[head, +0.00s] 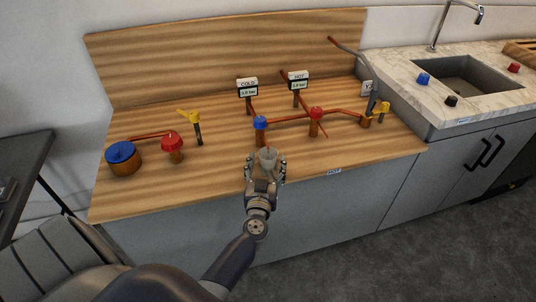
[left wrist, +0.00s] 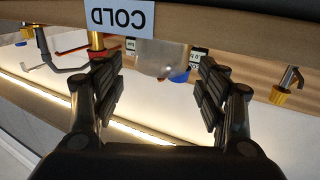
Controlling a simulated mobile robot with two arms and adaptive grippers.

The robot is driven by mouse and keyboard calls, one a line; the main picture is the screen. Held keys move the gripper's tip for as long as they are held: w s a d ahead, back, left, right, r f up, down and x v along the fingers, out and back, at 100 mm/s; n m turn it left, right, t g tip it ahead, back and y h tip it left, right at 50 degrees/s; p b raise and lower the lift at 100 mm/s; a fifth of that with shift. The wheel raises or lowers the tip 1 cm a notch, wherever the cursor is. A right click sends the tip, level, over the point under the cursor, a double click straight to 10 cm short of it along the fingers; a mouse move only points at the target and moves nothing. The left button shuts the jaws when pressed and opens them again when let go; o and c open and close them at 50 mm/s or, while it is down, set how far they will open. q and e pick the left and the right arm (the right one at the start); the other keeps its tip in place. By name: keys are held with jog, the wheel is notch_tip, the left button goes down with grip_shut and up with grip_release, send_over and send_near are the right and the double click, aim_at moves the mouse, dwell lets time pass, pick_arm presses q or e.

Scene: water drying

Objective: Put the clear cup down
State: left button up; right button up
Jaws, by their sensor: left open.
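The clear cup (head: 267,157) is small and see-through. It is at the front edge of the wooden counter (head: 215,185), and looks upright. My left gripper (head: 266,169) is open around it, with a finger on each side. In the left wrist view, which is upside down, the cup (left wrist: 165,58) lies between the tips of the open fingers (left wrist: 161,75), with a visible gap to them. Whether its base rests on the wood is hard to tell. My right gripper is not in view.
A blue valve (head: 261,122) and red valve (head: 316,113) on copper pipes stand behind the cup. A blue-topped pot (head: 122,158), red valve (head: 172,143) and yellow-handled tap (head: 190,116) are left. A sink (head: 470,80) is right. Wood left of the cup is clear.

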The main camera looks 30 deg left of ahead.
pick_arm(q)
jog(key=v, duration=0.7)
jog(key=shift+s+r, duration=0.1)
jog(key=w+d+r+m+t+h, duration=0.15)
jog(key=d+m+h, duration=0.35)
jog(key=d+h, duration=0.5)
jog(key=s+d+f+m+g, duration=0.1)
jog(key=s+d+f+g, duration=0.2)
jog(key=f, duration=0.8)
jog(key=s+f+m+g, duration=0.15)
jog(key=s+f, duration=0.35)
jog(key=f, duration=0.6)
jog(key=s+d+f+g, duration=0.2)
jog(key=s+f+g, duration=0.15)
jog(key=f, duration=0.75)
jog(key=s+a+f+g, duration=0.2)
jog(key=s+f, duration=0.3)
jog(key=s, duration=0.5)
jog(key=s+a+f+g+y, duration=0.1)
jog(key=s+a+f+g, duration=0.1)
jog(key=s+f, duration=0.4)
jog(key=s+a+f+g, duration=0.2)
jog(key=s+f+g, duration=0.2)
jog(key=s, duration=1.2)
notch_tip(320, 180, down, 2)
jog(key=shift+a+f+y, duration=0.2)
jog(key=shift+y, duration=0.2)
